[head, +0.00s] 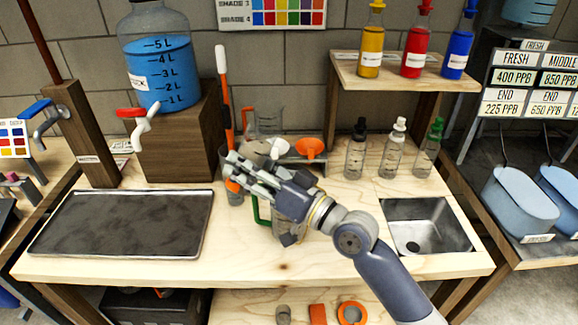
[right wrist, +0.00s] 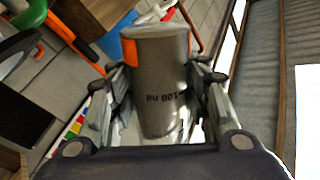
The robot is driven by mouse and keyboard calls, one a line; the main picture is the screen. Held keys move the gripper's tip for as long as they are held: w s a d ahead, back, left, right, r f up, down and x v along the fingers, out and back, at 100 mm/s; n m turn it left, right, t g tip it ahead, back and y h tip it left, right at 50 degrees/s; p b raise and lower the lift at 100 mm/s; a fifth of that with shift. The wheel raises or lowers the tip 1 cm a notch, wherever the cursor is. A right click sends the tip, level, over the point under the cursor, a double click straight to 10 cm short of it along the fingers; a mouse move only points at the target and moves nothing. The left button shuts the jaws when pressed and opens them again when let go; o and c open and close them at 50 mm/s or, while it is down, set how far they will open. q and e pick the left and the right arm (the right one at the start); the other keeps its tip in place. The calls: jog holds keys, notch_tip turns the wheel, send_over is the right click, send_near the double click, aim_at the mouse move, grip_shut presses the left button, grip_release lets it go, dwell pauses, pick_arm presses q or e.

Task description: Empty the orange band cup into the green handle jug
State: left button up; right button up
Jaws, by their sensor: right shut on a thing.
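My right gripper (head: 236,172) is shut on the orange band cup (head: 235,196), a small grey cup at the fingertips. In the right wrist view the cup (right wrist: 160,85) sits between the two fingers, with "100 ml" lettering and an orange patch at its upper left. Its contents cannot be seen. The green handle jug (head: 260,212) is mostly hidden behind my right gripper and wrist; its green handle shows just below the gripper, right of the cup. Whether the cup touches the bench cannot be told. My left gripper is not in view.
A dark tray (head: 125,225) lies on the bench at left, and a sink (head: 430,226) is at right. A blue 5 L tank (head: 155,60) stands on a wooden block behind. Several dropper bottles (head: 392,150) and an orange funnel (head: 310,147) are at the back.

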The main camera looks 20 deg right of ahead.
jog(key=shift+d+r+m, duration=0.25)
jog(key=shift+r+m, duration=0.35)
jog(key=shift+r, duration=0.05)
jog(key=shift+w+f+m+t+b, duration=0.1)
jog(key=shift+f+m+t+b, duration=0.2)
jog(key=shift+f+m+t, duration=0.55)
jog(key=shift+a+r+m+g, duration=0.1)
jog(key=shift+r+m+g, duration=0.15)
jog(key=shift+r+m, duration=0.2)
jog(key=shift+a+r+m+h+p, duration=0.15)
jog(key=shift+r+m+h+p, duration=0.2)
jog(key=shift+m+p, duration=0.5)
jog(key=shift+f+m, duration=0.2)
jog(key=shift+m, duration=0.05)
jog(key=shift+s+a+f+m+t+h+b, duration=0.1)
jog(key=shift+f+m+t+h+b, duration=0.35)
jog(key=shift+f+m, duration=0.45)
jog(key=shift+s+f+m+t+h+b, duration=0.15)
jog(key=shift+f+m+t+b, duration=0.4)
jog(key=shift+m, duration=0.55)
dwell(1.4)
jog(key=shift+w+d+r+m+p, duration=0.2)
jog(key=shift+d+r+m+p, duration=0.15)
jog(key=shift+m, duration=0.25)
dwell(0.9)
